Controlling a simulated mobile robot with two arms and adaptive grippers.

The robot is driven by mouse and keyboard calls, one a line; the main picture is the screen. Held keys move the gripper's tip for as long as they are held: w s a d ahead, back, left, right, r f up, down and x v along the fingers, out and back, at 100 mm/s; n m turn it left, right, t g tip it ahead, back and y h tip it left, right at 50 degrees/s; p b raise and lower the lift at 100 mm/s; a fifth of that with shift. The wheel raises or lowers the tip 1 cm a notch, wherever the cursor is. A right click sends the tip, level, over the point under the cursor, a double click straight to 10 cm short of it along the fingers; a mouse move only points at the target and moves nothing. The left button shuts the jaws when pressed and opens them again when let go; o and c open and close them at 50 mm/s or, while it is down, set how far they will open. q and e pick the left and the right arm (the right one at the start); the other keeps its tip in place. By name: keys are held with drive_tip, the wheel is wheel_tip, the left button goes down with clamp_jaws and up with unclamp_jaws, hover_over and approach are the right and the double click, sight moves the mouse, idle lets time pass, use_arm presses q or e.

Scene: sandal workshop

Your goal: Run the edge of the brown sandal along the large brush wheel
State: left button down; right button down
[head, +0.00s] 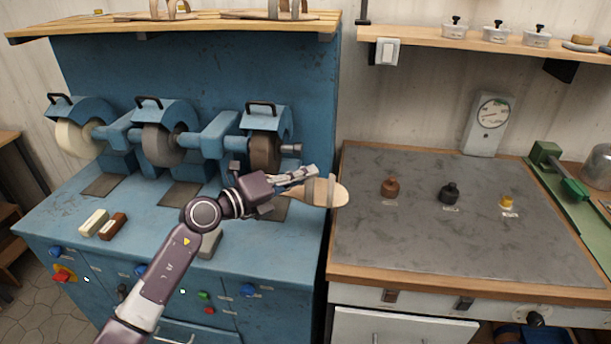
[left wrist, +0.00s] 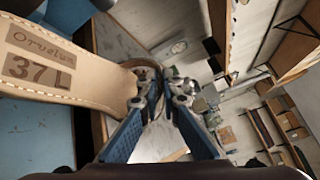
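The sandal (head: 335,194) has a tan sole and a grey-brown strap. My left gripper (head: 308,184) is shut on it near the strap and holds it in the air at the right edge of the blue machine. In the left wrist view the sandal's footbed (left wrist: 75,78), printed "37 L", lies left of the fingers (left wrist: 160,98). The dark brown wheel (head: 265,152), which looks like the brush, is the rightmost of three on the machine. It is behind and left of the sandal, with a visible gap. My right gripper is not in view.
A grey wheel (head: 160,146) and a cream wheel (head: 75,138) stand further left. Cream and brown blocks (head: 112,227) lie on the machine's front ledge. The grey-topped bench (head: 440,235) at right holds small bottles and a dial scale (head: 488,125). A shelf (head: 180,26) with sandals is above.

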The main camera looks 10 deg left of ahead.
use_arm(q)
drive_tip(key=shift+w+r, duration=0.15)
drive_tip(key=shift+w, duration=0.05)
drive_tip(key=shift+w, duration=0.35)
idle(0.7)
drive_tip(key=shift+r, duration=0.1)
idle(0.5)
drive_tip(key=shift+a+b, duration=0.2)
drive_tip(key=shift+b, duration=0.3)
drive_tip(key=shift+s+a+r+h+b, duration=0.15)
drive_tip(key=shift+a+h+b, duration=0.15)
drive_tip(key=shift+a+b, duration=0.4)
drive_tip(key=shift+a, duration=0.15)
drive_tip(key=shift+a, duration=0.5)
drive_tip(key=shift+s+a, duration=0.1)
drive_tip(key=shift+a, duration=0.05)
